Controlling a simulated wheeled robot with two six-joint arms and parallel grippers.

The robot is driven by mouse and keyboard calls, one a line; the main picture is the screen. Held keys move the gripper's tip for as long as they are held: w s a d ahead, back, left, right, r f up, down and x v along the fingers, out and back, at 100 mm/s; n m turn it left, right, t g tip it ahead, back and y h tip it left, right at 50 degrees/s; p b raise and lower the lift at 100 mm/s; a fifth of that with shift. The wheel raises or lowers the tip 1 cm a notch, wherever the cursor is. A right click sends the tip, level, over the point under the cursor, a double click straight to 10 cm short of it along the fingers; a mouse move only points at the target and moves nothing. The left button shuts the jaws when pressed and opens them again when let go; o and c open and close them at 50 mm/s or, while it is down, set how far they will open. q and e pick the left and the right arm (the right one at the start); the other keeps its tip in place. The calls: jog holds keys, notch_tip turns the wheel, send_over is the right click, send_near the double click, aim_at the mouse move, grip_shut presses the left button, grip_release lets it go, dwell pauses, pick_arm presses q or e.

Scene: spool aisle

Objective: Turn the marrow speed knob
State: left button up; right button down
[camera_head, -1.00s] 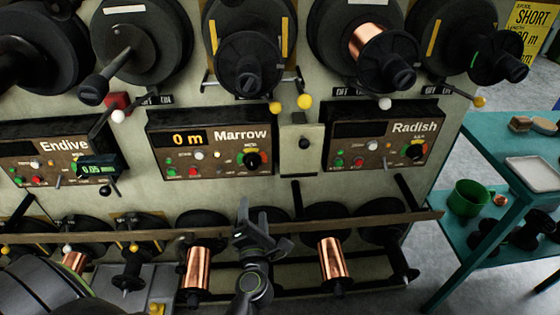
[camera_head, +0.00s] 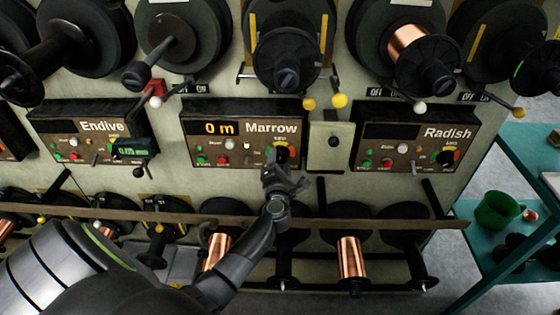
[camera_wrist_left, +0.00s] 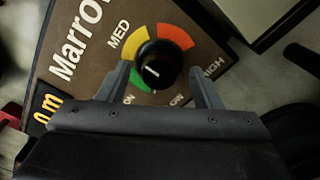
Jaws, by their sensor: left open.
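The Marrow panel (camera_head: 215,146) is a brown box with a lit "0 m" display, small coloured buttons and a round black speed knob (camera_head: 283,152) at its right. My left gripper (camera_head: 284,172) is just below the knob in the head view. In the wrist view its open fingers (camera_wrist_left: 163,82) stand either side of the knob's lower part; contact cannot be told. My right gripper is not in view.
The Endive panel (camera_head: 75,143) and Radish panel (camera_head: 405,150) flank the Marrow panel. A small grey box with a black button (camera_head: 332,142) sits close at its right. Large black spools hang above. A long rail (camera_head: 380,224) with copper spools runs below.

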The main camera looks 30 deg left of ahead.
pick_arm(q)
jog(key=shift+w+a, duration=0.25)
jog(key=shift+w, duration=0.15)
jog(key=c, duration=1)
